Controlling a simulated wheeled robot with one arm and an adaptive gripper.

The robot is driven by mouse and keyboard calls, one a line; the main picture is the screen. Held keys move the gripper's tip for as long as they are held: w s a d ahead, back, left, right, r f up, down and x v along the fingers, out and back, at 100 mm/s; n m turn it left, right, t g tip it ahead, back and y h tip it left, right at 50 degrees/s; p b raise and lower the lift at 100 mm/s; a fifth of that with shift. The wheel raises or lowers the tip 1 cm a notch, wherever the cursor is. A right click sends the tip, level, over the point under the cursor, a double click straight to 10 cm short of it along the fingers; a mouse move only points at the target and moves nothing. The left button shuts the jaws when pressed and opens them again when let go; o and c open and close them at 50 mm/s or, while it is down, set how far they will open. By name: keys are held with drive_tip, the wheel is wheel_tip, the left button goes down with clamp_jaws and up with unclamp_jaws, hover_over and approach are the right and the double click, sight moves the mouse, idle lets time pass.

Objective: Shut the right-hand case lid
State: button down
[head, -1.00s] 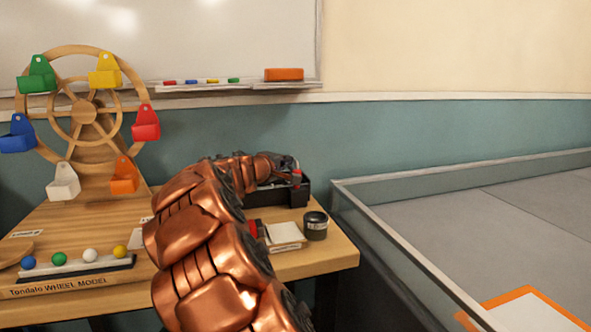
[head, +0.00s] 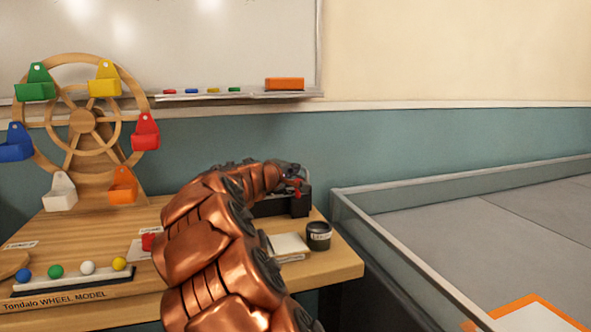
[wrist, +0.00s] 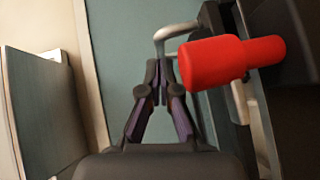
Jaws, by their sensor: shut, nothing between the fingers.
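A black case (head: 267,208) stands at the back right of the wooden table in the head view, partly hidden behind my arm. The lid's position cannot be made out there. My gripper (head: 296,182) is over the case. In the wrist view my gripper (wrist: 161,82) is shut and empty, fingertips together. Its tips are close to a bent grey bar (wrist: 180,31); whether they touch it I cannot tell. A red cylindrical grip (wrist: 225,60) is just right of the fingers, in front of dark case panels (wrist: 278,100).
A wooden wheel model (head: 85,120) with coloured buckets stands on the left of the table (head: 330,262). A dark cup (head: 318,236) and a pale pad (head: 288,245) lie in front of the case. A walled grey arena (head: 470,225) is at right.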

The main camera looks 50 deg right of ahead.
drive_tip(key=a, duration=0.1)
drive_tip(key=w+a, duration=0.1)
drive_tip(key=a+r, duration=0.1)
drive_tip(key=shift+w+a, duration=0.2)
drive_tip(key=shift+w, duration=0.1)
drive_tip(key=p+v, duration=0.2)
drive_tip(key=v, duration=0.7)
drive_tip(key=shift+f, duration=0.15)
